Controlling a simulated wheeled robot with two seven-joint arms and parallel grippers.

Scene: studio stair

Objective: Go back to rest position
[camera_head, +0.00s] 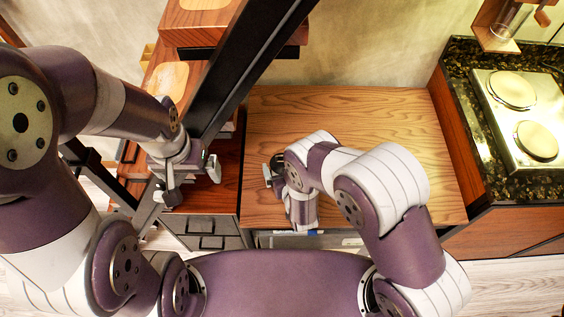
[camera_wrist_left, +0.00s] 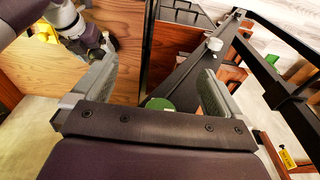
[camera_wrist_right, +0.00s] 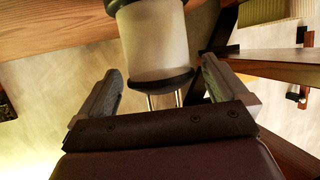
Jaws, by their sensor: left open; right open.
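My left gripper (camera_head: 190,185) is at the left in the head view, beside the black stair beam. In the left wrist view its two fingers (camera_wrist_left: 158,88) are spread, with nothing held between them. My right gripper (camera_head: 270,173) is over the left part of the wooden tabletop (camera_head: 375,130). In the right wrist view its fingers (camera_wrist_right: 160,88) are spread. A pale frosted cylinder (camera_wrist_right: 158,45) with a dark rim and thin metal rods shows beyond and between them, not gripped. My right forearm bends across the tabletop in the head view.
The black stair beam (camera_head: 235,75) slants close to my left gripper, with wooden treads (camera_head: 205,25) around it. A drawer unit (camera_head: 208,235) stands below. A dark stone counter with a two-plate hob (camera_head: 525,115) is at the right. The tabletop's back and right are clear.

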